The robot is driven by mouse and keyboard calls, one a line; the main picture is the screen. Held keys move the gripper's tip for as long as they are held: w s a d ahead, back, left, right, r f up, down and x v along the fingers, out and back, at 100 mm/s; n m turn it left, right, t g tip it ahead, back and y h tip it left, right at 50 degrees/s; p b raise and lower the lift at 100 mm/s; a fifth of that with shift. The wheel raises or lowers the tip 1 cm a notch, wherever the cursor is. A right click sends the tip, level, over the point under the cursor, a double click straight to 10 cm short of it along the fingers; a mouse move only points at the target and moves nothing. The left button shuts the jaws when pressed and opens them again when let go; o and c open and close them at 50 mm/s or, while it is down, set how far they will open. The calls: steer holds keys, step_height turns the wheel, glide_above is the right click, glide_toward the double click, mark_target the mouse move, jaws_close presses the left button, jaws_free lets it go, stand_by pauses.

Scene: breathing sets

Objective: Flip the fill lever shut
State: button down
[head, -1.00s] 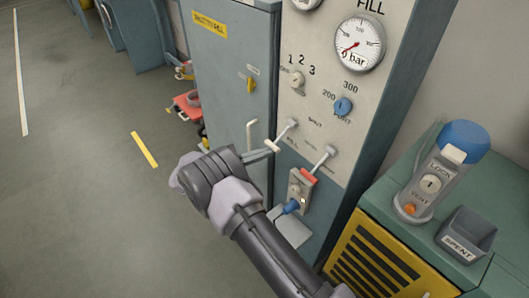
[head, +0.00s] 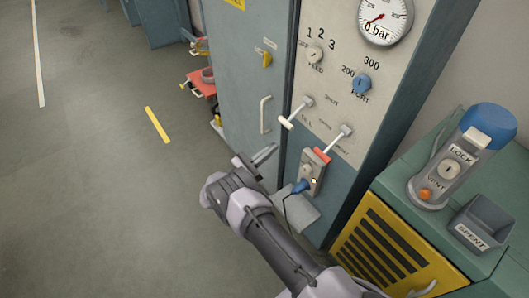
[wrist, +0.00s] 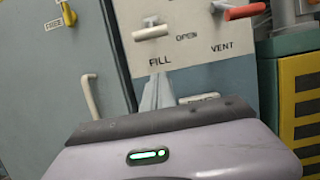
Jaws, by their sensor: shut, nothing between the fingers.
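The fill lever (head: 287,123) is a grey arm with a white crossbar handle on the panel, sticking out toward the lower left in the head view. In the wrist view its white handle (wrist: 150,33) lies above the FILL label, with OPEN to its right. My gripper (head: 271,150) is shut and empty, below and left of the handle and apart from it. In the wrist view the closed fingers (wrist: 156,92) point up toward the FILL label, below the handle.
The red-handled vent lever (head: 322,155) is close to the right of the fill lever. A socket box with a blue plug (head: 300,186) sits below. A cabinet door handle (head: 265,115) is to the left. The gauge (head: 386,17) reads near 0 bar. Open floor lies left.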

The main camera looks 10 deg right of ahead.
steer(key=w+d+r+b, duration=0.1)
steer(key=w+d+r, duration=0.1)
steer(key=r, duration=0.3)
steer(key=shift+d+r, duration=0.25)
steer(key=shift+d, duration=0.6)
steer(key=shift+w, duration=0.1)
step_height(320, 180, up, 14)
steer(key=a+g+y+p, duration=0.1)
steer(key=g+y+p, duration=0.4)
steer(key=p, duration=1.5)
steer(key=shift+s+a+y+p, duration=0.2)
steer(key=shift+s+y+p, duration=0.15)
steer(key=shift+y, duration=1.95)
steer(key=shift+r, duration=0.25)
